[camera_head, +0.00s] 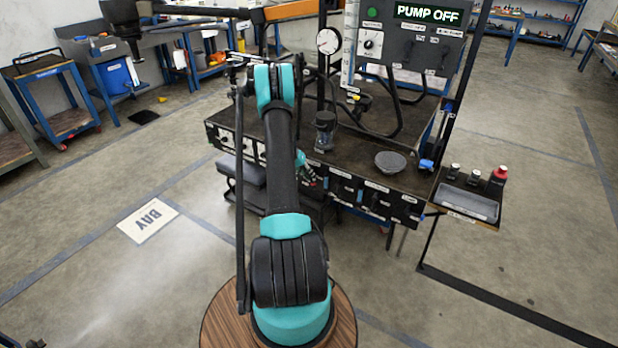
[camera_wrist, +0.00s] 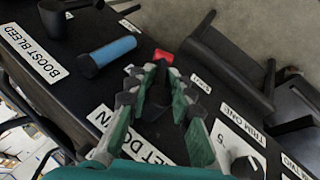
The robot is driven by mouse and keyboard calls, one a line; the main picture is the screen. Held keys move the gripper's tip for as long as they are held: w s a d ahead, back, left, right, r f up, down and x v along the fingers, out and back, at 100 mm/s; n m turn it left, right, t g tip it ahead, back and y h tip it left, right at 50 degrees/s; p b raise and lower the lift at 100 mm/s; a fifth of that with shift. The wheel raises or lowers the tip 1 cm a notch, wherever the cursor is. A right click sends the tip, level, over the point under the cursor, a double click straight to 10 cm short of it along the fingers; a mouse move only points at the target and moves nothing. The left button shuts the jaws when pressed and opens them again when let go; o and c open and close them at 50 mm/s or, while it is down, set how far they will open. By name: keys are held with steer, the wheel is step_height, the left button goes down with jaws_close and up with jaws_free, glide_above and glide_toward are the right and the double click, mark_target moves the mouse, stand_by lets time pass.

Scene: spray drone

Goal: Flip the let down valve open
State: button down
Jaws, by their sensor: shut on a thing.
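In the wrist view my gripper (camera_wrist: 160,78) is closed around a dark lever on the black panel (camera_wrist: 75,115). The lever's red end (camera_wrist: 163,56) shows just past the fingertips. In the head view my gripper (camera_head: 307,174) is at the front panel of the bench (camera_head: 345,178), partly hidden behind my arm.
In the wrist view a blue-sleeved lever (camera_wrist: 112,52) sits near the "BOOST BLEED" label (camera_wrist: 32,52). Labels for trim valves lie at right. In the head view a display (camera_head: 428,14) reads "PUMP OFF". A grey bowl (camera_head: 390,162) and a side tray (camera_head: 466,202) are to the right.

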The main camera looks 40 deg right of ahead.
steer(key=g+h, duration=0.1)
steer(key=g, duration=0.2)
steer(key=shift+r+n+h, duration=0.15)
steer(key=shift+n+h, duration=0.15)
steer(key=shift+n, duration=0.1)
steer(key=shift+s+d+r+n+g+h, duration=0.2)
steer(key=shift+g+h, duration=0.25)
steer(key=shift+g, duration=0.4)
steer(key=shift+s+a+r+n+g+h, duration=0.1)
steer(key=shift+n+g+h, duration=0.3)
steer(key=shift+g, duration=0.45)
steer(key=c, duration=1.6)
jaws_free()
steer(key=v, duration=1.2)
steer(key=shift+f, duration=0.2)
